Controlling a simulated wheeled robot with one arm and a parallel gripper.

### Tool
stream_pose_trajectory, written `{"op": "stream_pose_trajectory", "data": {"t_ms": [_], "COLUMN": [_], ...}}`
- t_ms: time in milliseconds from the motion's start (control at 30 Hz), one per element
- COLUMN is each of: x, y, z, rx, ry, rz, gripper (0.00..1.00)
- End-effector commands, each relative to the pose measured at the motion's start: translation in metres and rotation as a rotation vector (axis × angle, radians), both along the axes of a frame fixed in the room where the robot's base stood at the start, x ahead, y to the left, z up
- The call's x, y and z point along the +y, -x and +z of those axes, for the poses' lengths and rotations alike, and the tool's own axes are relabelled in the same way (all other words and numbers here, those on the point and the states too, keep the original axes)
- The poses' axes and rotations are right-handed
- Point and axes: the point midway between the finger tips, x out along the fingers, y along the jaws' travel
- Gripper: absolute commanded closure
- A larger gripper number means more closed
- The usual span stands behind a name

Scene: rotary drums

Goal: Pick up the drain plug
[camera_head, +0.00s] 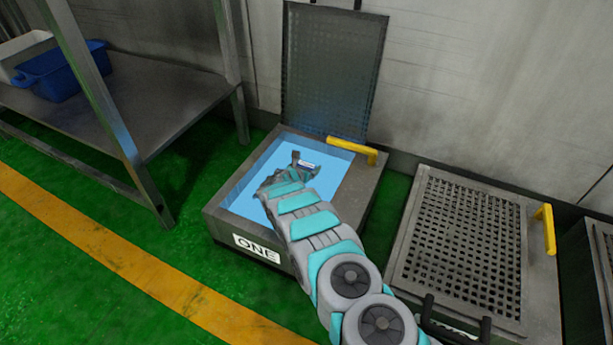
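My arm reaches down from the lower right into an open square drum labelled "ONE" (222,225). My gripper (303,166) is over the light blue inside of this drum, near its middle. It is small in view, and its fingers are too unclear to show whether they are open or shut. A small white and dark blue patch shows at the gripper, and I cannot tell what it is. I cannot make out a drain plug; my arm and gripper hide part of the drum's inside.
The drum's mesh lid (332,70) stands raised against the wall. A yellow handle (352,150) sits at the drum's back right. A closed grated drum (408,265) stands to the right. A metal table (150,105) with a blue bin (62,70) is at the left. Green floor is clear in front.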

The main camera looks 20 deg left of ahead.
Motion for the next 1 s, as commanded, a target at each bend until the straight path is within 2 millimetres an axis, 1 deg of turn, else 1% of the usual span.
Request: {"op": "stream_pose_trajectory", "data": {"t_ms": [33,67,433,767,867,1000], "x": [0.0,0.0,0.0,0.0,0.0,0.0], "y": [0.0,0.0,0.0,0.0,0.0,0.0], "z": [0.0,0.0,-0.001,0.002,0.006,0.02], "rx": [0.0,0.0,0.001,0.001,0.001,0.0], "ry": [0.0,0.0,0.0,0.0,0.0,-0.002], "rz": [0.0,0.0,0.0,0.0,0.0,0.0], "gripper": [0.26,0.29,0.71,0.72,0.72,0.72]}}
